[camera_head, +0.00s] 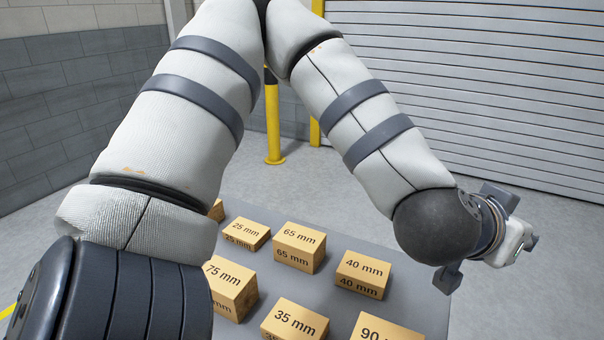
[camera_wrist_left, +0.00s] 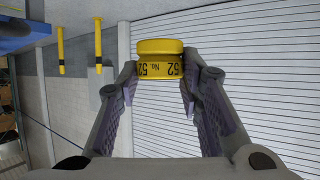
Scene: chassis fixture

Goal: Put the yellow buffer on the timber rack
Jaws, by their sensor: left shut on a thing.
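The yellow buffer (camera_wrist_left: 160,62) is a short yellow cylinder with a rounded cap and black print, "No. 52", upside down in the left wrist view. My left gripper (camera_wrist_left: 160,82) is shut on it, with one fingertip pad against each side. In the head view my left arm folds over from the left and its wrist ends at the right. The fingers and buffer are mostly hidden there by the wrist. I cannot make out the timber rack for certain in either view. My right gripper is not in view.
A grey table (camera_head: 330,245) below the arm bears several wooden blocks marked in mm, such as a 65 mm block (camera_head: 299,247) and a 40 mm block (camera_head: 362,274). A yellow post (camera_head: 272,120) and a roller shutter (camera_head: 480,80) stand behind. Floor right of the table looks clear.

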